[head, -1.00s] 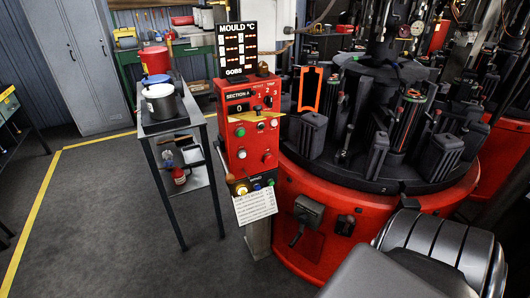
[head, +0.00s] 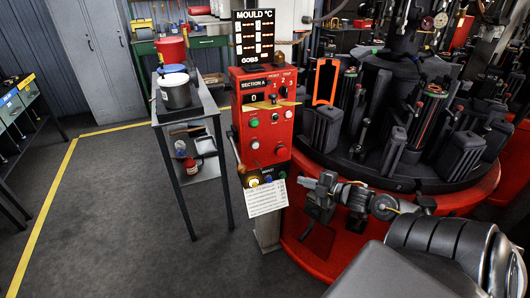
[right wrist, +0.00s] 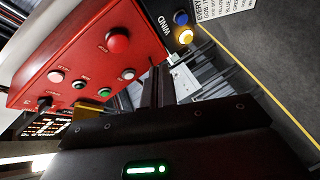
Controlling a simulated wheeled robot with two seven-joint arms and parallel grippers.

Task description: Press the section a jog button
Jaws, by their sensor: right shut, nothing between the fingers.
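The red control box (head: 263,120) marked "SECTION A" stands left of the rotary mould machine. Its face carries a green button (head: 254,122), a white button (head: 255,145) and a large red button (head: 280,150), plus smaller knobs. The jog label is too small to read. In the right wrist view the box lies tilted, with a green button (right wrist: 104,92), a white button (right wrist: 128,74) and the red button (right wrist: 117,40). My right gripper (head: 310,184) is to the right of the box's lower part, apart from it; its dark fingers (right wrist: 155,85) are shut and empty. My left gripper is out of view.
A side table (head: 208,107) with buckets stands left. The mould machine (head: 450,207) fills the right. Floor at left is clear.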

